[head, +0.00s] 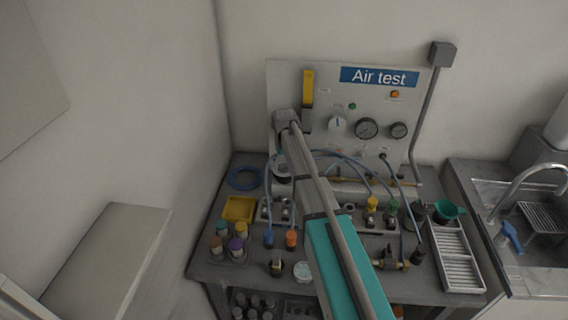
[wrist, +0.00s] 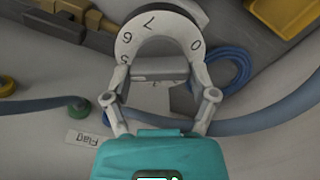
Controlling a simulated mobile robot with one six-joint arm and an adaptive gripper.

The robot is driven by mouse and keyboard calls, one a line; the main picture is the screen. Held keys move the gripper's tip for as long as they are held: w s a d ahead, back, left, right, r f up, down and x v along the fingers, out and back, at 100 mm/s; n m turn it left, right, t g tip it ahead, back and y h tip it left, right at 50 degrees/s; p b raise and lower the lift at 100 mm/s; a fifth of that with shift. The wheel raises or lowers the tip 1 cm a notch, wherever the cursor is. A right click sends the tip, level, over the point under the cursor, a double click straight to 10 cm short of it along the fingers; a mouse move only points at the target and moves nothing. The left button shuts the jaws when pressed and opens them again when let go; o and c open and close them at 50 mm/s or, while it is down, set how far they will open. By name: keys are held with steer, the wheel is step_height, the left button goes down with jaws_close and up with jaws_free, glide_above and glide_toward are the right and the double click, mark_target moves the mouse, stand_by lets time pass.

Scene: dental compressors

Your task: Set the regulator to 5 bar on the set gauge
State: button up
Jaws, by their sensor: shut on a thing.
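My gripper (wrist: 158,72) reaches down in front of the panel and is shut on the regulator's knob, which is mostly hidden between the fingers. Around it shows a pale dial ring (wrist: 178,27) with the figures 0 and 7 readable and others sideways. In the head view the regulator (head: 282,171) is a small pale and dark round shape below my wrist, largely covered. Two round gauges sit on the panel, a larger one (head: 366,128) and a smaller one (head: 398,130). I cannot tell which is the set gauge, and their needles are too small to read.
The bench holds a blue coil (head: 243,178), a yellow tray (head: 238,207), several fittings and a ribbed tray (head: 457,262). A sink stands right.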

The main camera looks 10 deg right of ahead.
steer(key=o, duration=1)
steer(key=shift+n, duration=0.4)
steer(key=shift+n, duration=1.1)
step_height(320, 180, up, 14)
steer(key=p, duration=1.4)
steer(key=s+f+m+b, duration=0.1)
steer(key=s+f+b, duration=0.2)
steer(key=s, duration=0.4)
steer(key=s+f+m+b, duration=0.1)
steer(key=s+f+b, duration=0.3)
steer(key=s, duration=0.2)
steer(key=s+f+m+b, duration=0.1)
steer(key=s+f+b, duration=0.3)
steer(key=s, duration=0.3)
steer(key=shift+s, duration=0.3)
